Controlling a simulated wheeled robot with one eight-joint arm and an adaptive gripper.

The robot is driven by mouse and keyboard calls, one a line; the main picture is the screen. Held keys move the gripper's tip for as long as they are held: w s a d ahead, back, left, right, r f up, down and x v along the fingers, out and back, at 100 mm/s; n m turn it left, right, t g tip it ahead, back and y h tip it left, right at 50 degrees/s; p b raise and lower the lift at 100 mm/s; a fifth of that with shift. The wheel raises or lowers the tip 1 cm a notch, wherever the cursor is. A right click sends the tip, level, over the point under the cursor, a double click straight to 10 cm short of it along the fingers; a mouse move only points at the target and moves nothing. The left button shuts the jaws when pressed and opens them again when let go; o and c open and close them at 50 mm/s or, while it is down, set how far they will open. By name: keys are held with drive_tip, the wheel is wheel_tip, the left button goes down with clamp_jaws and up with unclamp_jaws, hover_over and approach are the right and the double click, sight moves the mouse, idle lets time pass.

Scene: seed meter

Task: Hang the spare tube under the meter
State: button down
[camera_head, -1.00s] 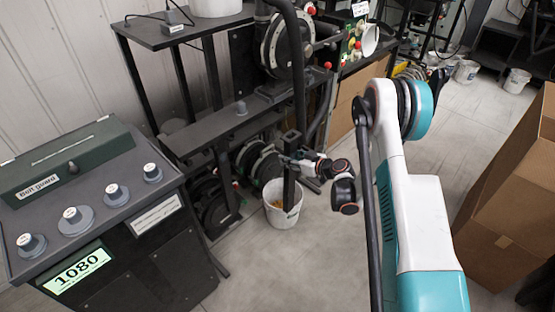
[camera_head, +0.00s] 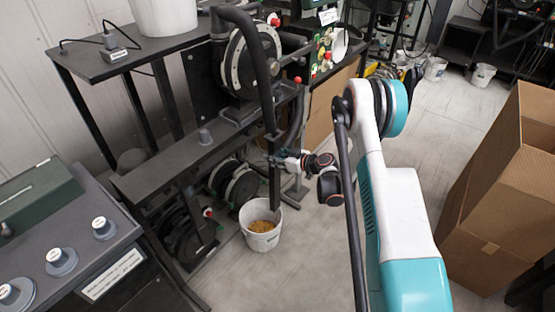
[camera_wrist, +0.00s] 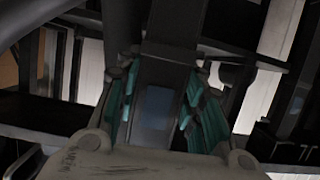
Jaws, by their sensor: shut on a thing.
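My gripper (camera_head: 279,160) is shut on a dark, straight, upright tube (camera_head: 275,190) in the head view. In the wrist view, its teal fingers (camera_wrist: 160,115) flank the dark tube (camera_wrist: 158,103). The meter (camera_head: 241,62), a round housing with a pale rim, stands on the black frame. A black curved pipe (camera_head: 258,50) passes in front of it and runs down to near the top of the held tube. I cannot tell whether pipe and tube touch. The tube's lower end is in front of the white bucket's rim.
A white bucket (camera_head: 249,240) with yellowish grain stands on the floor below the tube. A control desk (camera_head: 75,225) is at the lower left. Cardboard boxes (camera_head: 490,200) stand at the right. Floor between the boxes and the frame is clear, apart from my arm.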

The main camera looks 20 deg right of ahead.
sight(270, 149)
drive_tip(key=w+a, duration=0.7)
drive_tip(key=w, duration=0.3)
drive_tip(key=shift+w+a, duration=0.35)
drive_tip(key=shift+a, duration=0.05)
idle(0.8)
idle(0.6)
drive_tip(key=shift+f, duration=0.5)
idle(0.6)
drive_tip(key=c, duration=1)
unclamp_jaws()
drive_tip(key=v, duration=1.1)
drive_tip(key=shift+s+d+r, duration=0.2)
drive_tip(key=shift+s+d, duration=0.05)
drive_tip(key=shift+s, duration=0.05)
drive_tip(key=shift+r, duration=0.1)
